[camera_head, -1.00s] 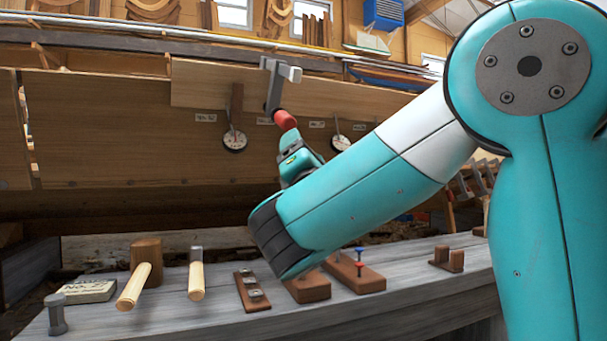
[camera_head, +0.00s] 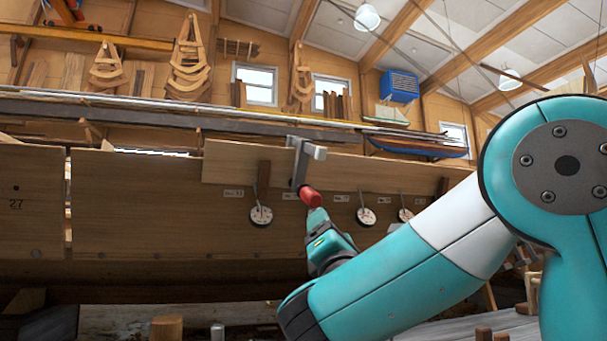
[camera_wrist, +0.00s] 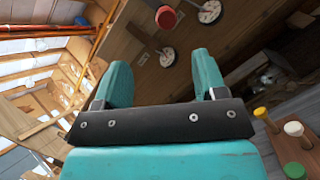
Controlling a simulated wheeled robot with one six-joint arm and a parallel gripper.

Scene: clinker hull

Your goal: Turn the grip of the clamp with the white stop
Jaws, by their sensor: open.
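One clamp (camera_head: 300,165) hangs on the top plank edge of the hull in the head view. It has a grey metal bar, a pale, whitish block (camera_head: 318,153) at its top and a red grip (camera_head: 310,196) below. The red grip also shows end-on near the top of the wrist view (camera_wrist: 166,18). My gripper (camera_head: 317,222) is just below the grip in the head view. In the wrist view its two teal fingers (camera_wrist: 163,70) are apart with nothing between them, and the grip is beyond their tips. The fingertips are partly hidden in the head view.
Round white dials (camera_head: 261,216) (camera_head: 366,217) hang on the planking (camera_head: 150,205) beside the clamp, and two show in the wrist view (camera_wrist: 167,57). Pegs with coloured tops (camera_wrist: 293,129) stand on the bench at the wrist view's right. A wooden upright (camera_head: 264,180) is left of the grip.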

